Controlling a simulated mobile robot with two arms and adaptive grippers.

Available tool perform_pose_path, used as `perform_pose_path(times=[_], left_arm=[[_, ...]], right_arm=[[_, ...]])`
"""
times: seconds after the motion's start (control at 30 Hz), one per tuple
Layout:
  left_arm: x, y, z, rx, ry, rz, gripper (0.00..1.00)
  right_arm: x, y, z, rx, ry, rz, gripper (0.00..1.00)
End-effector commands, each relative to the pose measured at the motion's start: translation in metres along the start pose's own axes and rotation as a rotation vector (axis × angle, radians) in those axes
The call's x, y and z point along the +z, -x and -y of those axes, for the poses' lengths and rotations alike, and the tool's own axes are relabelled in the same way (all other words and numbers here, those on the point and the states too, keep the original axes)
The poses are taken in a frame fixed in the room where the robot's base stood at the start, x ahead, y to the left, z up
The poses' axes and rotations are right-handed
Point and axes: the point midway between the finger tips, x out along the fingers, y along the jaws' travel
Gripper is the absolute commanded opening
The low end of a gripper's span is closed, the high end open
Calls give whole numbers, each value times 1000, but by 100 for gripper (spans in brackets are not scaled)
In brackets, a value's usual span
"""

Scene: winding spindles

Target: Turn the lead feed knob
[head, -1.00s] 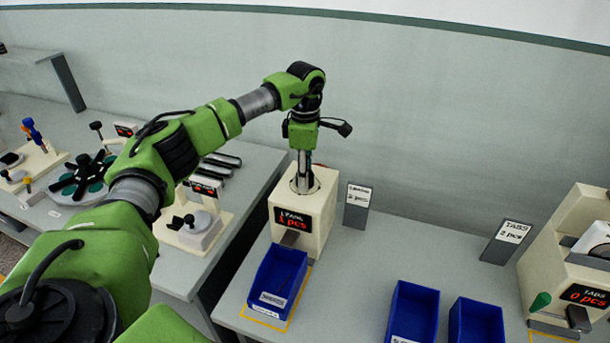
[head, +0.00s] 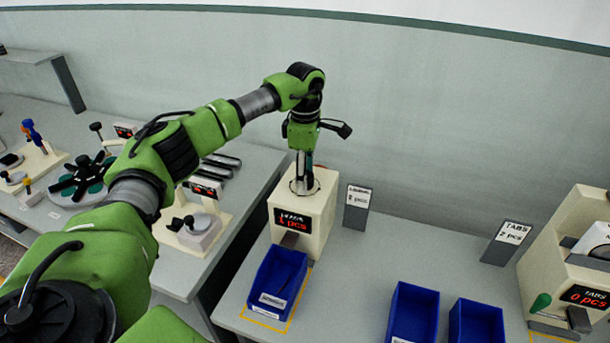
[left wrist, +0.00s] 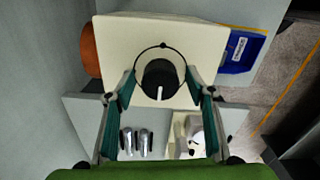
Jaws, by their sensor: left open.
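The lead feed knob (left wrist: 160,80) is round and black with a white pointer line. It sits on top of the cream dispenser (head: 310,228), whose front display reads "1 pcs". In the left wrist view the pointer line points toward the bottom of the picture. My left gripper (head: 303,184) points straight down over the dispenser top. In the left wrist view its open teal fingers (left wrist: 160,86) stand on either side of the knob, with a gap visible on both sides. In the head view the knob is hidden by the gripper. My right gripper is not in view.
A blue bin (head: 277,280) stands in front of the dispenser. A small sign (head: 357,205) stands to its right. Two more blue bins (head: 414,312) (head: 476,320) and a TABS dispenser (head: 560,262) are farther right. Another bench with spindle fixtures (head: 80,178) is at left.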

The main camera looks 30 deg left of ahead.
Motion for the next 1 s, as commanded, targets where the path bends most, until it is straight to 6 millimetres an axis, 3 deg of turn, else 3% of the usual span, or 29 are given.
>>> perform_pose_path(times=[0.13, 0.27, 0.7, 1.0], left_arm=[[0, 4, 0, 1, 0, 0, 50], [0, 20, -1, 2, 0, 1, 50], [0, 105, 0, 1, 1, 1, 50], [0, 120, 0, -1, 0, 0, 50]], right_arm=[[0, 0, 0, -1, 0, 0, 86], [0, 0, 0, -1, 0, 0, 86], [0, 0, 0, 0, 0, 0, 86], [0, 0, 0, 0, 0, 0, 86]])
